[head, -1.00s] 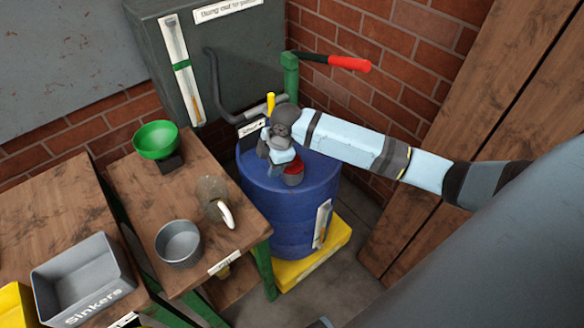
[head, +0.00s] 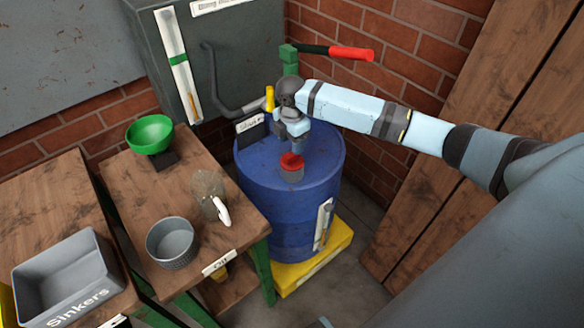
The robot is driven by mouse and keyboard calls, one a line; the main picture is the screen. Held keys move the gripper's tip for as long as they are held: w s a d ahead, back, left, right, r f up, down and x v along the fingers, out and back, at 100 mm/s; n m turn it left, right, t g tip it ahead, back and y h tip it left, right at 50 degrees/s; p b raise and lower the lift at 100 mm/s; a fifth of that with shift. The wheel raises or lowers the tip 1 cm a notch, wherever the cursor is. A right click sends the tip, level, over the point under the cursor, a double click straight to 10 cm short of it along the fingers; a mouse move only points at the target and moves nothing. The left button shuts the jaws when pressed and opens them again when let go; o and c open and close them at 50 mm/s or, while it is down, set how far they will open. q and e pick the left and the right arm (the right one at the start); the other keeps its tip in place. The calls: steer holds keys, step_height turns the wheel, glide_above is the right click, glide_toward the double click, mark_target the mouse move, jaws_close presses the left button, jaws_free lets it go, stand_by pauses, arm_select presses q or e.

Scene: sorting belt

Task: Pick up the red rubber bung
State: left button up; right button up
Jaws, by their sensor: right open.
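The red rubber bung (head: 291,161) sits on top of the blue drum (head: 262,213), with a grey part below its red top. My right gripper (head: 291,146) is directly above and behind the bung, pointing down at it. Its jaws are open; the fingers are small here, and I cannot tell whether they touch the bung. My left gripper is not in view.
A pump with a red-handled lever (head: 350,53) and a yellow-topped piece (head: 269,98) stand at the drum's back. A small dark sign (head: 250,131) is at its left edge. A wooden table holds a green bowl (head: 150,134), a glass jug (head: 208,188) and a grey pot (head: 171,243).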

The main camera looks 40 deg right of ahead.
mark_target(290, 162)
steer(key=f, duration=0.5)
steer(key=shift+s+f+b, duration=0.15)
steer(key=shift+s+b, duration=0.05)
steer(key=shift+b, duration=0.1)
jaws_close()
